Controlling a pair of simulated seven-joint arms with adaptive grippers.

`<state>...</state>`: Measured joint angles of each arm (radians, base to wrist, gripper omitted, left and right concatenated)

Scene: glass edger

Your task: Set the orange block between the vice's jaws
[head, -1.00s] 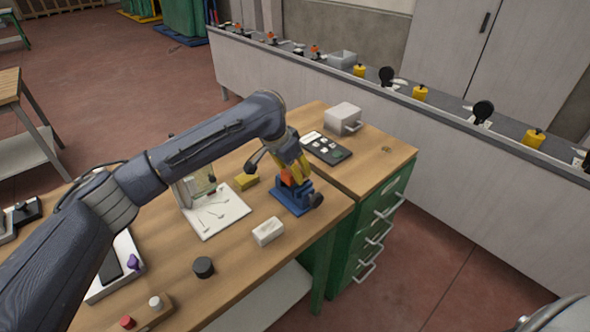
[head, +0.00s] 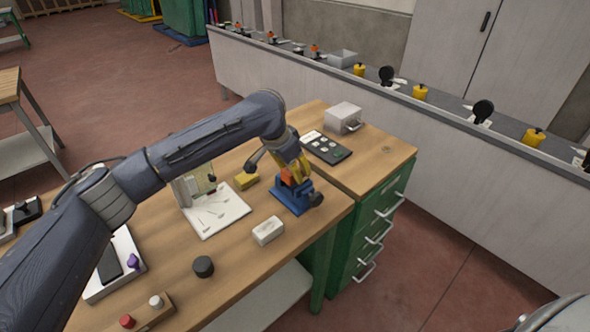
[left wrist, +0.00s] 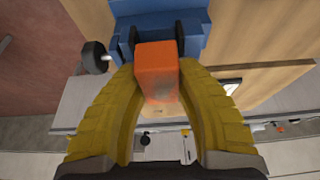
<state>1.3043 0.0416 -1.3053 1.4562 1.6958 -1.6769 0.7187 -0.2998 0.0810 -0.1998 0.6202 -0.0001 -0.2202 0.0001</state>
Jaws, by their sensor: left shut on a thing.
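The orange block (head: 288,174) is in my left gripper (head: 293,167), at the blue vice (head: 291,199) near the bench's right end. In the left wrist view the orange block (left wrist: 157,66) sits between the two yellow fingers of my left gripper (left wrist: 158,95), which is shut on it. The blue vice (left wrist: 160,22) lies just beyond the block there, its dark handle knob (left wrist: 94,56) to the left. The block overlaps the vice's jaw opening in view; I cannot tell how deep it sits. My right gripper is not in view.
A white board (head: 217,222) lies further left. A dark tray (head: 326,149) and a grey box (head: 343,118) stand behind. The bench's front edge is close.

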